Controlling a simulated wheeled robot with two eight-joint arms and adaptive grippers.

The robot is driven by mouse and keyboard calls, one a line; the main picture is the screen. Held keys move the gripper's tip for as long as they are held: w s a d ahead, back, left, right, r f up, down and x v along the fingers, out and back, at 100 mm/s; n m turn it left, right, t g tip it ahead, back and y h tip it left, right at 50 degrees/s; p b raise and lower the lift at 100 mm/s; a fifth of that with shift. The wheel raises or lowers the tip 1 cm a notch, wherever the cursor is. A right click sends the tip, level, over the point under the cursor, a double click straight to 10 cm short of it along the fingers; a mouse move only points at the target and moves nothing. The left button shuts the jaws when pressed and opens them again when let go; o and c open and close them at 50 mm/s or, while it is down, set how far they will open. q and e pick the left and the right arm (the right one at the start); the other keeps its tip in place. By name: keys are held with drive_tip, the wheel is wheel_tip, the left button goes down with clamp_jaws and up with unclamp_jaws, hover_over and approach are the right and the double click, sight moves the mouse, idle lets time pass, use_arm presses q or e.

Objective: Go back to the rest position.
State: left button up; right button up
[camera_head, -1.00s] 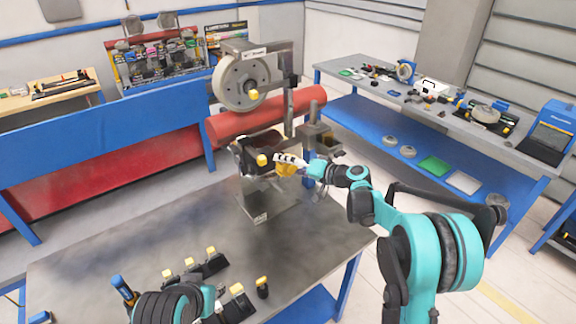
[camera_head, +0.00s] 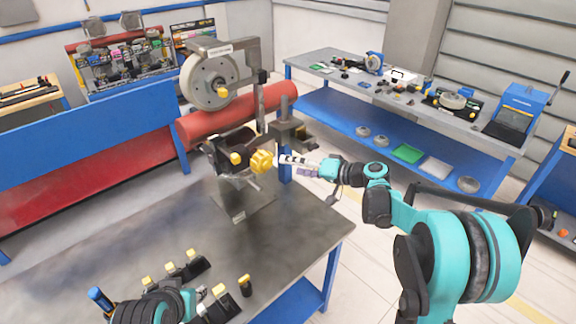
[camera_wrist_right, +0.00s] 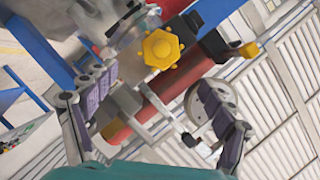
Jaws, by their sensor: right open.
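My right gripper (camera_head: 287,160) is open and empty. In the head view it points left at a yellow lobed knob (camera_head: 262,161) on the machine (camera_head: 230,150), close to its right side. In the right wrist view the two fingers of the right gripper (camera_wrist_right: 153,82) are spread wide. The yellow knob (camera_wrist_right: 161,48) shows beyond the fingertips, with nothing between the pads. Part of my left arm (camera_head: 160,306) shows at the bottom left of the head view. Its gripper fingers cannot be made out.
The grey workbench (camera_head: 110,235) carries the machine, with a large wheel (camera_head: 209,80). Several yellow-topped black pieces (camera_head: 190,268) and a blue-handled tool (camera_head: 100,299) are near my left arm. A red cylinder (camera_head: 200,126) lies behind. Open floor (camera_head: 355,235) is right of the bench.

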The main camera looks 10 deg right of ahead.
idle(0.3)
drive_tip(key=s+f+g+h+b, duration=0.2)
drive_tip(key=s+f+h+b, duration=0.5)
drive_tip(key=s, duration=0.8)
drive_tip(key=s+d+f+h+b, duration=0.2)
drive_tip(key=s+d+f+b, duration=0.2)
drive_tip(key=s+f, duration=0.4)
drive_tip(key=s+d+f+h+b, duration=0.3)
drive_tip(key=s+d+f+b, duration=0.1)
drive_tip(key=s+f, duration=0.4)
drive_tip(key=shift+s+b, duration=0.4)
drive_tip(key=shift+s, duration=0.55)
drive_tip(key=shift+f, duration=0.1)
